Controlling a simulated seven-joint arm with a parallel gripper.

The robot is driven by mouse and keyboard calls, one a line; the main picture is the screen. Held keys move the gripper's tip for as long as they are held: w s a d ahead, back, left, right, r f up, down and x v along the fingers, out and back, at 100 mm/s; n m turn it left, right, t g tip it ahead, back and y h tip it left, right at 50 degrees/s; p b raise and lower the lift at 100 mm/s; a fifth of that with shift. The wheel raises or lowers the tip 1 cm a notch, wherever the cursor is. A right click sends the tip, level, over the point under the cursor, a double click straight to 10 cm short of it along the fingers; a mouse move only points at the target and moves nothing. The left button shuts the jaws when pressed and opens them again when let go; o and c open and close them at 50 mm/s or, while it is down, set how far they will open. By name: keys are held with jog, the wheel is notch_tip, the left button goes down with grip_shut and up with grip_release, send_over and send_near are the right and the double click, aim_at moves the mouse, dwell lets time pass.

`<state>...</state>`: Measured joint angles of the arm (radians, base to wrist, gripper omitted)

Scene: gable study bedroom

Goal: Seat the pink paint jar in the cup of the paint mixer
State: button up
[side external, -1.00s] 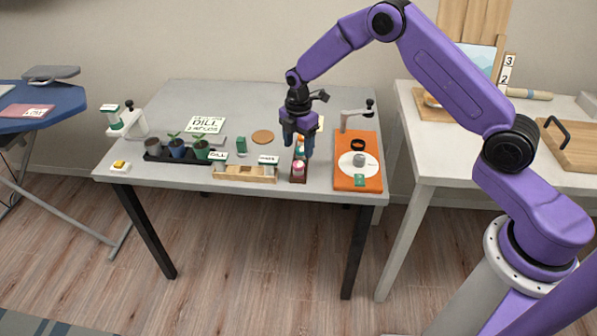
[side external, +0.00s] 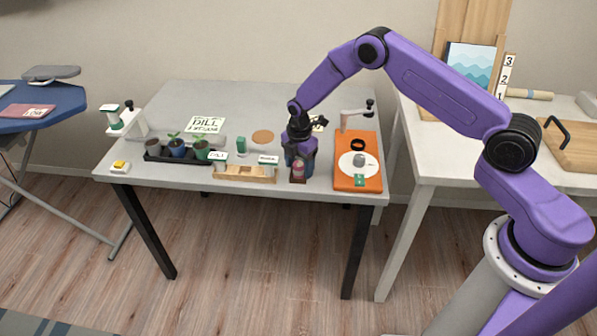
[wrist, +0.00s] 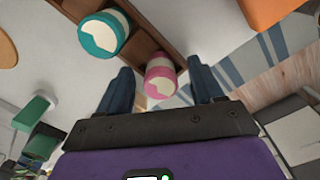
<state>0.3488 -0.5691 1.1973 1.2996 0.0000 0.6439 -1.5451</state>
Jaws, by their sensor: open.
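The pink paint jar (wrist: 160,78) stands in a brown wooden rack and shows between my two spread fingers in the wrist view. My gripper (wrist: 163,82) is open and low over the rack; I cannot tell whether a finger touches the jar. An orange board (side external: 342,177), seemingly the paint mixer, lies to the right with a white disc, a grey cylinder (side external: 358,160) and a black ring (side external: 358,144). I cannot tell which of these is the cup.
A teal jar (wrist: 103,34) stands in the same rack beside the pink one. A wooden box (side external: 245,174) and small signs are left of the rack, with a plant tray (side external: 160,157) beyond. A grey arm with a black knob (side external: 369,104) rises behind the orange board.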

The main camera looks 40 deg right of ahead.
jog(key=c, duration=1.1)
jog(key=shift+c, duration=0.2)
jog(key=shift+r, duration=0.1)
